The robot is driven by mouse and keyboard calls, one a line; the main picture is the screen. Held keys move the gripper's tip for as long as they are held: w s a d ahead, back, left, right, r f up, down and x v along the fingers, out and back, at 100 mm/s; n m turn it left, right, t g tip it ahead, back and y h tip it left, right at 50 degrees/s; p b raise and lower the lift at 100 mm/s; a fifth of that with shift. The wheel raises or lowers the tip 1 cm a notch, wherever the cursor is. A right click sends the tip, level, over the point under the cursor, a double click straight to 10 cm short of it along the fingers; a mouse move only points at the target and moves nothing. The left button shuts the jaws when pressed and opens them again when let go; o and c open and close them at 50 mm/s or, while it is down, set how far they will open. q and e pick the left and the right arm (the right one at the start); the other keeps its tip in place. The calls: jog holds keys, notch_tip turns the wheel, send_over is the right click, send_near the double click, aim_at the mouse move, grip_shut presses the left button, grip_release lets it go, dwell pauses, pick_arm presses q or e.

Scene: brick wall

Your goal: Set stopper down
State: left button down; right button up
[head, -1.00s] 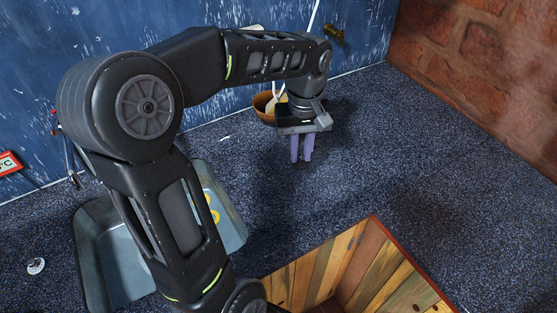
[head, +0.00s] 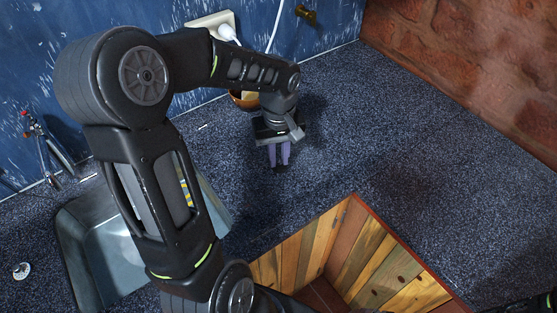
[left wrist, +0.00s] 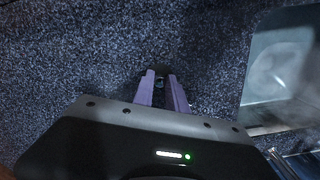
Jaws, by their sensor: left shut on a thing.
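My left gripper (head: 279,163) points down over the dark speckled counter (head: 400,150), in front of a brown bowl (head: 243,101). Its purple fingers also show in the left wrist view (left wrist: 161,78), shut on a small dark thing (left wrist: 161,81) between the tips, which I take to be the stopper. Most of it is hidden by the fingers, and I cannot tell whether it touches the counter. My right gripper is not in view.
A metal sink (head: 85,235) lies left, partly behind my left arm; it also shows in the left wrist view (left wrist: 255,90). A wooden-walled opening (head: 330,245) is at front. A small whitish round object (head: 21,270) sits far left. Counter to the right is clear.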

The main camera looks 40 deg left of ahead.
aim_at(279, 160)
pick_arm(q)
jog(key=shift+f, duration=1.1)
jog(key=shift+f, duration=0.1)
jog(key=c, duration=1.3)
grip_release()
jog(key=shift+c, duration=0.2)
notch_tip(279, 160, up, 12)
jog(key=shift+b, duration=0.4)
